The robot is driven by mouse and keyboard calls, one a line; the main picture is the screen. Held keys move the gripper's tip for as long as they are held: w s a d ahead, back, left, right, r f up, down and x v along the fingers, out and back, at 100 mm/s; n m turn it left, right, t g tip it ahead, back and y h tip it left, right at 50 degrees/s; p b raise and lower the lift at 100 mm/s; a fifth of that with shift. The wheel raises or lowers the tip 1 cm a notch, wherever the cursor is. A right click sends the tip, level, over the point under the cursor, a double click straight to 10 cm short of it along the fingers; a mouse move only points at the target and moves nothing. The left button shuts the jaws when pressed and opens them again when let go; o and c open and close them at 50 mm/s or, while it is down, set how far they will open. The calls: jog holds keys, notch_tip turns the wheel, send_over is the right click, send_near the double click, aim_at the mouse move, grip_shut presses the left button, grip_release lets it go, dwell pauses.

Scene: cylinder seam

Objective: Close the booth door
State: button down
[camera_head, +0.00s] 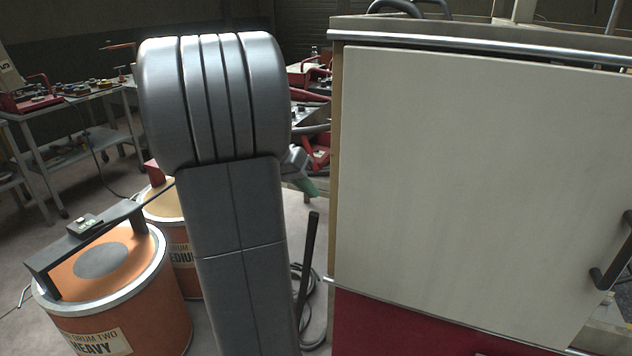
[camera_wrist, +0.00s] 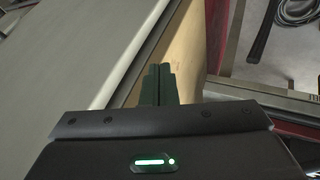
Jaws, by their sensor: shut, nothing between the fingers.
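The booth door is a large cream panel (camera_head: 480,180) filling the right of the head view, with a dark bar handle (camera_head: 612,262) at its right side. I cannot tell how far it stands open. In the wrist view a pale panel (camera_wrist: 60,55) lies at the left, with a dark strip between it and a wooden face (camera_wrist: 192,45). My gripper (camera_wrist: 158,72) is shut and empty, its dark green fingertips over the wooden face beside that strip. I cannot tell if they touch it. In the head view my arm hides most of the gripper; a green part (camera_head: 303,184) shows beside it.
Two orange drums stand at the left, the near one (camera_head: 110,275) with a dark handle and the other (camera_head: 165,205) behind. A workbench (camera_head: 80,125) with tools is farther back. A metal rail (camera_head: 480,48) runs above the door, and a red panel (camera_head: 400,325) is below.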

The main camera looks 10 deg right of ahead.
aim_at(481, 230)
jog(key=s+d, duration=0.2)
jog(key=d, duration=0.1)
jog(key=shift+s+d+p, duration=0.3)
jog(key=shift+p, duration=0.05)
jog(key=shift+s+d, duration=0.3)
jog(key=shift+d, duration=0.1)
jog(key=s+d+b, duration=0.1)
jog(key=s+d, duration=0.4)
jog(key=d, duration=0.3)
jog(key=s+d+b, duration=0.1)
jog(key=s+d, duration=0.5)
jog(key=d, duration=0.3)
jog(key=s+d+b, duration=0.2)
jog(key=s+d, duration=0.4)
jog(key=d, duration=0.2)
jog(key=shift+s+d, duration=0.1)
jog(key=shift+d, duration=0.05)
jog(key=shift+r, duration=0.1)
